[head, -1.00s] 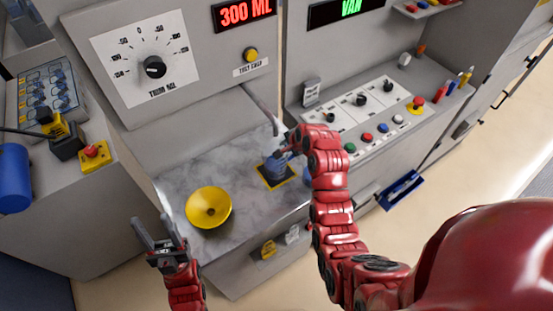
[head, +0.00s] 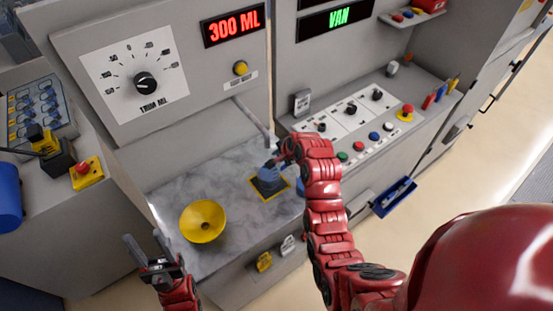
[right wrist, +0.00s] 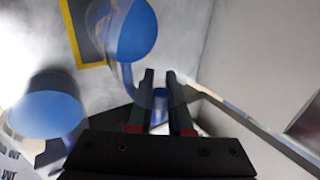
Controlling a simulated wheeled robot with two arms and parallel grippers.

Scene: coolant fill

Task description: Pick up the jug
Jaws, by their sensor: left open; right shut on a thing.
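A blue jug (head: 268,178) stands upright on a yellow-and-black bordered square of the marble counter in the head view. My right gripper (head: 279,160) reaches its upper right side and partly hides it. In the right wrist view the jug's round blue top (right wrist: 136,28) shows beside the yellow border. My right gripper (right wrist: 159,78) is shut on a blue upright piece there, which looks like the jug's handle. I cannot tell whether the jug is clear of the surface. My left gripper (head: 142,236) is open and empty, in front of the counter's left end.
A yellow funnel-like bowl (head: 202,221) sits left of the jug. A second blue round-topped thing (right wrist: 46,113) is close to the right gripper. A grey spout (head: 250,116) hangs behind the jug. A button panel (head: 352,122) is at the right.

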